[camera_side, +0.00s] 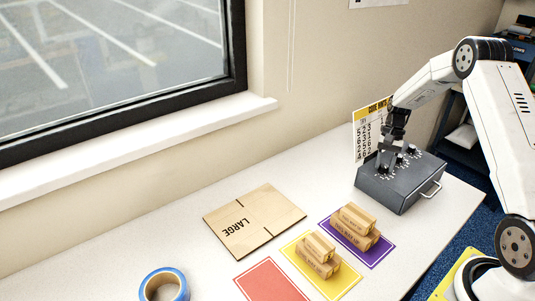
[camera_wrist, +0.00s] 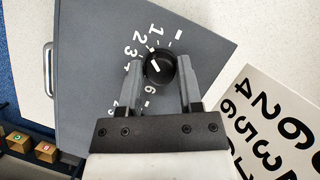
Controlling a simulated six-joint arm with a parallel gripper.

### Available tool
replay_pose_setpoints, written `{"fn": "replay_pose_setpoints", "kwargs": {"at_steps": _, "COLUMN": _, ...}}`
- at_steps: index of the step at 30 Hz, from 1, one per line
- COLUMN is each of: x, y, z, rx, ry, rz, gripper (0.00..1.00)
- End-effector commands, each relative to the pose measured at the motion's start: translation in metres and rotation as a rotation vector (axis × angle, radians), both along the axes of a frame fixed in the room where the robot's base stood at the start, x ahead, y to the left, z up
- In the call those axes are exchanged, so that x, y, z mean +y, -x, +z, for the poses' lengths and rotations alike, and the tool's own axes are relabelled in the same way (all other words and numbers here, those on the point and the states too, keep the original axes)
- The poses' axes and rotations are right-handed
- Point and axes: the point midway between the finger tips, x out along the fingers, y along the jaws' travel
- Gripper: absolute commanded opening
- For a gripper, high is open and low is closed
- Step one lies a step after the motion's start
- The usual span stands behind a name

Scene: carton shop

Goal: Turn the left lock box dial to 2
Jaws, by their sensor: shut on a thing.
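The lock box (camera_side: 400,192) is a dark grey case with a metal handle, at the right end of the table. It has a row of black dials on its sloped top. My gripper (camera_side: 382,163) reaches down to the leftmost dial in the side view. In the wrist view, my gripper (camera_wrist: 161,72) has one finger on each side of the round black dial (camera_wrist: 160,70) and is shut on it. White numbers ring the dial, with 1, 2 and 3 above and left and 6 below. The dial's white line is slanted; I cannot tell which number it marks.
A code card (camera_side: 366,140) stands behind the box. The middle dial (camera_side: 398,159) and far dial (camera_side: 411,150) sit close by. A flat LARGE carton (camera_side: 248,215), small boxes on coloured mats and a blue tape roll (camera_side: 164,284) lie further left.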

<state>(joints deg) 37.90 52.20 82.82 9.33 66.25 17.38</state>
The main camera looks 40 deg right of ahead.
Motion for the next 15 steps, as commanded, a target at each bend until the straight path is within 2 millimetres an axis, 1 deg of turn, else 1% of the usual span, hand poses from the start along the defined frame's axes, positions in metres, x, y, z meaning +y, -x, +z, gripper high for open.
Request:
{"fn": "replay_pose_setpoints", "kwargs": {"at_steps": 6, "x": -0.0007, "y": -0.0006, "z": 0.0005, "rx": -0.001, "ry": 0.003, "rz": 0.105, "gripper": 0.00}}
{"fn": "replay_pose_setpoints", "kwargs": {"at_steps": 15, "x": -0.0008, "y": -0.0009, "z": 0.0007, "rx": -0.003, "ry": 0.003, "rz": 0.145, "gripper": 0.00}}
